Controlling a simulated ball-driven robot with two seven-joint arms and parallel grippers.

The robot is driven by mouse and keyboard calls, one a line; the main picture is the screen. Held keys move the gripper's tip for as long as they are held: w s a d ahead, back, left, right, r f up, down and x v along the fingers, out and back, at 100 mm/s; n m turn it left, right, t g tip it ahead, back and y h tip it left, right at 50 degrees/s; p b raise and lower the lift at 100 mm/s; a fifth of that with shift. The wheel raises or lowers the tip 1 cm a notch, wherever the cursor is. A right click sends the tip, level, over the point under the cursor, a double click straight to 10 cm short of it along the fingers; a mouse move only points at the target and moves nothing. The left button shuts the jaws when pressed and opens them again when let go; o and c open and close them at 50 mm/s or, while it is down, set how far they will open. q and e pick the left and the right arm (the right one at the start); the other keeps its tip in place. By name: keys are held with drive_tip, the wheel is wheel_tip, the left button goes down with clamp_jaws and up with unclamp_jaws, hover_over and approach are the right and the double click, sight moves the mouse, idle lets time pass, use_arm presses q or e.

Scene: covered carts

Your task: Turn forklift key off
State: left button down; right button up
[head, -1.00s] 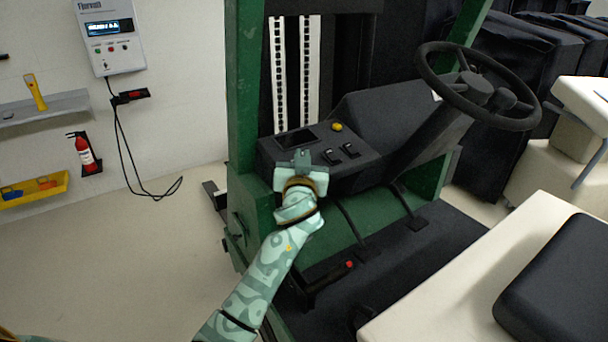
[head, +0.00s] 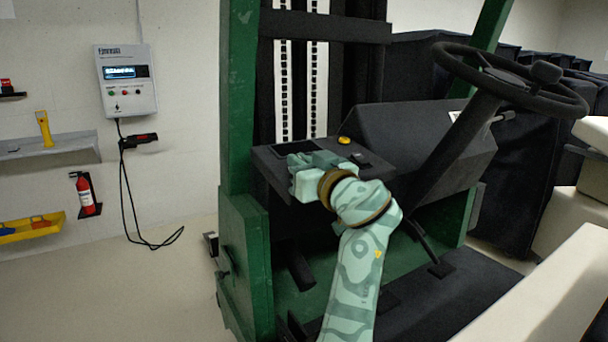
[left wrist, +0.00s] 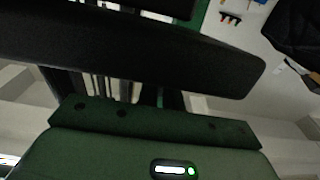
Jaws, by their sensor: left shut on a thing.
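The forklift's dark dashboard (head: 275,175) sits left of the steering column, with a yellow button (head: 344,140) and a dark display (head: 296,147) on top. My left gripper (head: 316,160) is at the dashboard's front left part, with my patterned arm rising from below. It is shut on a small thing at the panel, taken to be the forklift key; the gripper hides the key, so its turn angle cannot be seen. The left wrist view is dark and does not clearly show the key or fingertips. My right gripper is not in view.
The steering wheel (head: 510,80) and its column stand to the right. A green mast post (head: 238,100) rises close to the left of my gripper. A pale forklift body part (head: 545,290) fills the lower right. Open floor (head: 120,290) lies to the left.

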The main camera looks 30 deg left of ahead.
use_arm(q)
drive_tip(key=shift+r, duration=0.1)
idle(0.3)
drive_tip(key=c, duration=1.6)
unclamp_jaws()
drive_tip(key=shift+o, duration=0.2)
drive_tip(key=v, duration=1.2)
drive_tip(key=shift+p, duration=0.35)
drive_tip(key=shift+w, duration=0.1)
